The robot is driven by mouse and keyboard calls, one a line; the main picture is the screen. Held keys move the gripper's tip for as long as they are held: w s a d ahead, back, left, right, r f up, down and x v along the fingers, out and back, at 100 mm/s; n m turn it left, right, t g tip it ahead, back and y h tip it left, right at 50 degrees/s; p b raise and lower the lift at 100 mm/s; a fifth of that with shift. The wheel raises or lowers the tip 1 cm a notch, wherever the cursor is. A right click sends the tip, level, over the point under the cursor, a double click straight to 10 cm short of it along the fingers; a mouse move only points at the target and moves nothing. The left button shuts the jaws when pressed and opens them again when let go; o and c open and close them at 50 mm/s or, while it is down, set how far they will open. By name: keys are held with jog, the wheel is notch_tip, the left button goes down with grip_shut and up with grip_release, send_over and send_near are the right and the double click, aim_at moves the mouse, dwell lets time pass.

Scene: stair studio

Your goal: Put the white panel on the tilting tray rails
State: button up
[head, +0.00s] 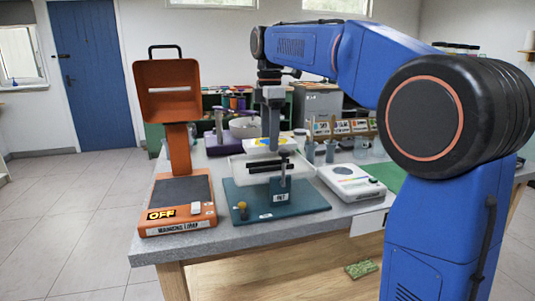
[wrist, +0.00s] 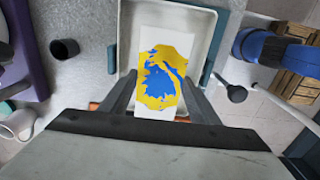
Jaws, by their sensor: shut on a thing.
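The white panel, with a yellow and blue paint patch, is in my gripper (wrist: 161,82). The panel (wrist: 152,38) stretches between the two fingers in the wrist view. In the head view the panel (head: 257,144) is below my gripper (head: 272,132), over the tilting tray. The pale tray (head: 237,169) stands on a teal base with a grey post, and dark rails (head: 262,166) show at its front. In the wrist view the tray's white rim (wrist: 125,35) surrounds the panel's far part. A gap appears between panel and rails, but contact is hard to judge.
An orange warming lamp (head: 177,190) reading OFF stands left of the teal base (head: 235,206). A white device (head: 350,182) with a dial sits right. Jars, a bowl (head: 244,127) and small cards stand behind.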

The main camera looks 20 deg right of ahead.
jog(key=shift+f, duration=2.45)
jog(key=shift+f, duration=0.1)
jog(key=o, duration=1.1)
notch_tip(320, 180, up, 12)
jog(key=shift+r, duration=0.1)
